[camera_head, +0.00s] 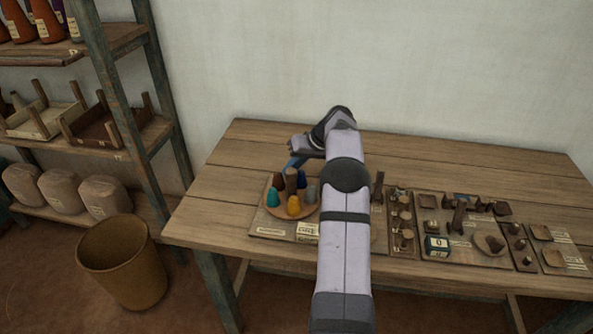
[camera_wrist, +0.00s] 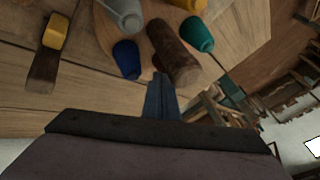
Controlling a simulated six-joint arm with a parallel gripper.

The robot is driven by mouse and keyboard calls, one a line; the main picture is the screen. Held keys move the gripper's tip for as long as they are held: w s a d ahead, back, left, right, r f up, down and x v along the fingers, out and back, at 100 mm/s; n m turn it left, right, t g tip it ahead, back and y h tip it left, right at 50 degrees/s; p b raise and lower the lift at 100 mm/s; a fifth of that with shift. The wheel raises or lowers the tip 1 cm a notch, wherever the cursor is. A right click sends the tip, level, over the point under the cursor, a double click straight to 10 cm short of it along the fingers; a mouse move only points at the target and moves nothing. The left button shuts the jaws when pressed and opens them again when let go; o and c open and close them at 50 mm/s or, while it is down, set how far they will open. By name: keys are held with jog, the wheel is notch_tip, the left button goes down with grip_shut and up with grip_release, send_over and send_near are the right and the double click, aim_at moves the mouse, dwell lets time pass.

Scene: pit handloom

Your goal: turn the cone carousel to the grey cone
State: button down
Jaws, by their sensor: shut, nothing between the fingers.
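The cone carousel (camera_head: 279,213) is a round wooden disc at the table's left front, with a thick brown upright post (camera_head: 291,182) in its middle. Around the post stand a teal cone (camera_head: 272,197), a yellow cone (camera_head: 294,206) and the grey cone (camera_head: 311,195) at the right side. In the wrist view the grey cone (camera_wrist: 127,14) is at the top, above a dark blue cone (camera_wrist: 127,59). My gripper (camera_head: 294,163) is shut and empty at the disc's back. In the wrist view its blue fingertips (camera_wrist: 160,78) appear between the blue cone and the post; contact is unclear.
My arm crosses the table and hides part of the board beside the carousel. Boards with small wooden parts and a dark counter box (camera_head: 436,246) lie to the right. A shelf rack (camera_head: 120,100) and a bin (camera_head: 122,262) stand left. The table's back is clear.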

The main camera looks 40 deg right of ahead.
jog(key=p+v, duration=0.4)
jog(key=v, duration=0.5)
jog(key=shift+d+r, duration=0.3)
